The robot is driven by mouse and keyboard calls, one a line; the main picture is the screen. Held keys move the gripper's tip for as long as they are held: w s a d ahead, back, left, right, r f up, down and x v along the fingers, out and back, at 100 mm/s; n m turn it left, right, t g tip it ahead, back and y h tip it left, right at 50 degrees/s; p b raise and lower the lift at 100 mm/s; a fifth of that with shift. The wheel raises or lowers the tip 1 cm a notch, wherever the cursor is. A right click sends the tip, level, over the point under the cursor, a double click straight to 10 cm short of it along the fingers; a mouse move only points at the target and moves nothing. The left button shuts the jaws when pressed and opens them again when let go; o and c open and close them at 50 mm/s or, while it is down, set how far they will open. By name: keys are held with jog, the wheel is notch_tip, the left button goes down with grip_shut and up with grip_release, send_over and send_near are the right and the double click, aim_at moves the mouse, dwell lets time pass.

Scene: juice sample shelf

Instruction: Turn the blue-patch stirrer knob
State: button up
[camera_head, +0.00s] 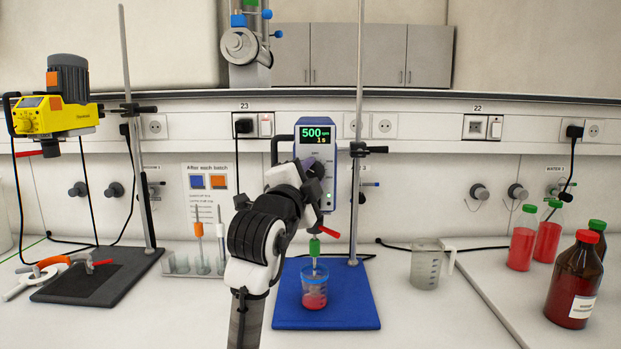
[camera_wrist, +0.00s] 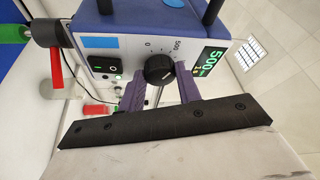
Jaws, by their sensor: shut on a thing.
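The blue-patch stirrer (camera_head: 330,198) is a blue and white box clamped to a stand at mid-picture in the head view. Its green display (camera_head: 315,135) reads 500, with 1 s below. In the wrist view, the stirrer's blue patch (camera_wrist: 99,43) and rocker switch (camera_wrist: 104,66) lie left of the round black knob (camera_wrist: 159,70). The knob's pale pointer mark faces toward the 500 side. My gripper (camera_wrist: 161,76) has its purple fingers on both sides of the knob, shut on it. In the head view my gripper (camera_head: 310,168) partly covers the stirrer's front and hides the knob.
A beaker of red liquid (camera_head: 314,298) stands on the blue base (camera_head: 350,318) under the stirrer. A yellow stirrer (camera_head: 55,115) hangs at left. A clear jug (camera_head: 426,268), red bottles (camera_head: 522,245) and a brown bottle (camera_head: 577,285) stand right. Stand rods rise beside the stirrers.

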dwell(0.3)
jog(key=o, duration=1)
jog(key=shift+s, duration=0.1)
jog(key=b+v, duration=0.4)
jog(key=v, duration=0.9)
jog(key=shift+s, duration=0.3)
jog(key=shift+a, duration=0.1)
